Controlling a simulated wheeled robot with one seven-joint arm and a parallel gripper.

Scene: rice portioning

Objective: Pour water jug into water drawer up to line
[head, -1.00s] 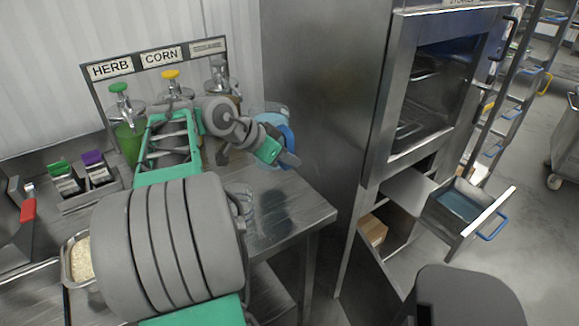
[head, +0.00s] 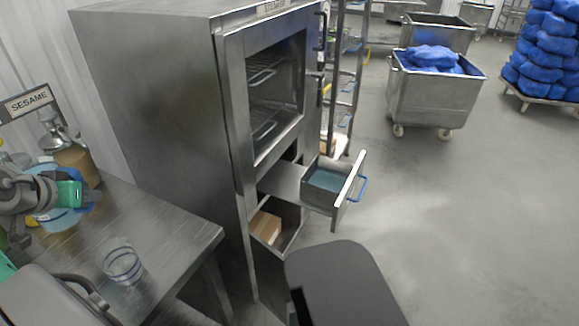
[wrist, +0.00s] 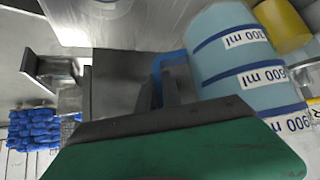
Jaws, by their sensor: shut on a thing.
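The water jug (head: 60,217) is pale blue and partly hidden behind my gripper (head: 80,195) at the left edge of the head view. In the wrist view the jug (wrist: 235,65) shows dark blue bands with ml labels and a blue handle (wrist: 170,62). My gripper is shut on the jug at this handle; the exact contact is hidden. The water drawer (head: 312,192) is pulled out of the steel cabinet, with a blue front handle and a bluish surface inside. The jug is well to the left of the drawer. The fill line cannot be made out.
A clear glass (head: 121,262) stands on the steel table (head: 185,225). The tall steel cabinet (head: 150,110) rises between table and drawer. A lower compartment holds a brown box (head: 266,226). A bin (head: 430,95) with blue bags stands behind open floor at right.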

